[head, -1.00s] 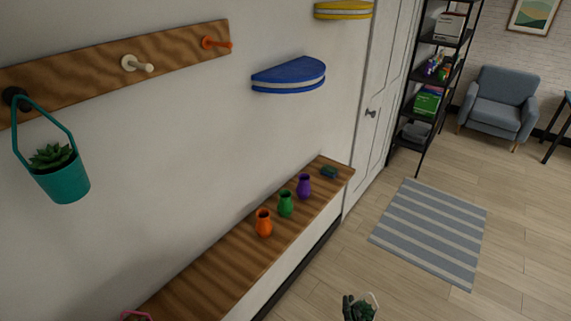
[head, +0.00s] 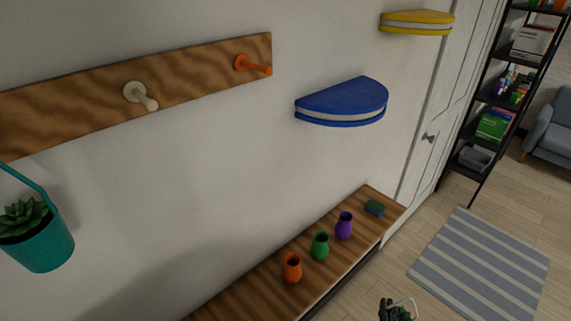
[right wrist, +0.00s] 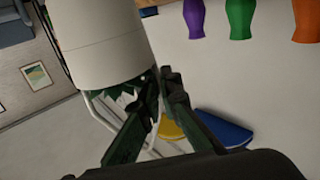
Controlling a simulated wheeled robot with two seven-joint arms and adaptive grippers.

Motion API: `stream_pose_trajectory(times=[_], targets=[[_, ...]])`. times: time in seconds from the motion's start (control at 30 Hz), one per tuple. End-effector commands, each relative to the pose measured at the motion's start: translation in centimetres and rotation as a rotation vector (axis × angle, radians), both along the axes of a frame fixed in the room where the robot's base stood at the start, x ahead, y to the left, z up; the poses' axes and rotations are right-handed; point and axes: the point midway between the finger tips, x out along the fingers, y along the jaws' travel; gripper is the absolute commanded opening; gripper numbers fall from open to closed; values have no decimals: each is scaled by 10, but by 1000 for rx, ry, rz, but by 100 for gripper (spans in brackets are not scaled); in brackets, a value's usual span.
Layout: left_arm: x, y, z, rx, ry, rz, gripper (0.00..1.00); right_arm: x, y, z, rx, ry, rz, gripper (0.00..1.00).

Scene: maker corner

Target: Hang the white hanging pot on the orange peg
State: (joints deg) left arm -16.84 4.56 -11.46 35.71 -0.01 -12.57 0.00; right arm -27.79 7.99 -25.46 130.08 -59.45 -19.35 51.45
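The white hanging pot (right wrist: 95,40) fills the upper left of the right wrist view, with green leaves at its rim and a thin white handle. My right gripper (right wrist: 163,80) has its fingers close together at the rim and handle; the exact grip point is unclear. In the head view my right gripper (head: 386,310) shows at the bottom edge, with the pot's handle (head: 408,302) and leaves beside it. The orange peg (head: 252,65) is bare, at the right end of the wooden rail (head: 200,80), up and left of the gripper. My left gripper is not in view.
A cream peg (head: 140,95) is bare. A teal pot (head: 40,245) hangs at the left. A blue shelf (head: 342,105) and a yellow shelf (head: 417,22) stick out right of the orange peg. Orange, green and purple vases (head: 344,225) stand on the bench (head: 250,300) below.

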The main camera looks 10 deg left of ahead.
Motion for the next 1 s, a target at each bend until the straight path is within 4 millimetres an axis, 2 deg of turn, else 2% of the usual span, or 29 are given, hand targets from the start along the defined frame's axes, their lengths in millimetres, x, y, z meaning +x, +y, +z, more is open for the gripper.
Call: stream_pose_trajectory(times=[0.03,0.27,0.47,0.6,0.73,0.87,1.0], targets=[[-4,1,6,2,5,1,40,9,4,26,-9,-18,20,0],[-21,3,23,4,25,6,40,46,22,107,-6,-18,88,0],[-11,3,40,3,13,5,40,72,51,181,-5,-16,191,0],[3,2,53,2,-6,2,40,86,78,236,-4,-16,283,0],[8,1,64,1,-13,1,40,94,105,283,-7,-13,372,0],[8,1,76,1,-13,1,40,96,137,333,-2,-14,473,0],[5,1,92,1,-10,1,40,89,181,393,6,-10,596,0]])
